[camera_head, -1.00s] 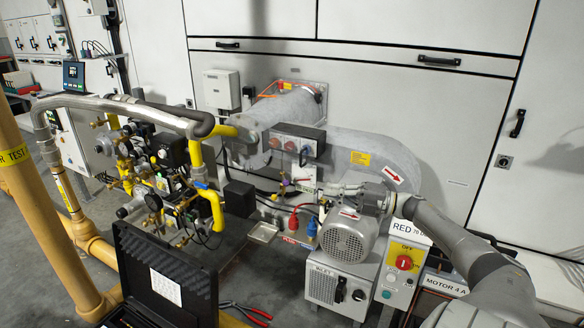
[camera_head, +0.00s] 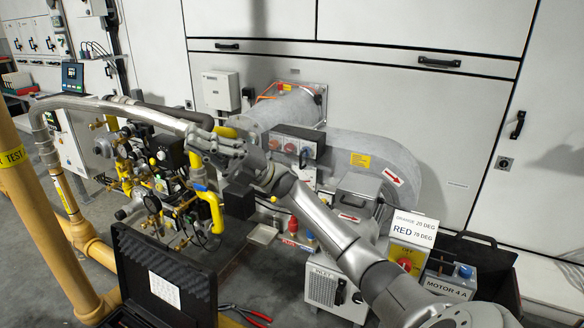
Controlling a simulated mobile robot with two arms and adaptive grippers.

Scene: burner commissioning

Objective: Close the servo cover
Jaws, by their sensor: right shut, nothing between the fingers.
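My right arm reaches from the lower right across to the valve train. My right gripper (camera_head: 199,142) is shut and empty, with its fingertips pointing left beside the black servo housing (camera_head: 171,152) on the valve train (camera_head: 150,180). The fingertips overlap the right side of this area in the picture. Whether they touch anything cannot be told. The servo cover is too small and too covered by pipes and gripper to tell its position. My left gripper is not in view.
A curved silver hose (camera_head: 120,108) passes above the valve train. Yellow pipes (camera_head: 217,208) stand close below the gripper. An open black case (camera_head: 168,275) and red pliers (camera_head: 245,314) lie in front. A setting sign (camera_head: 405,228) stands at right.

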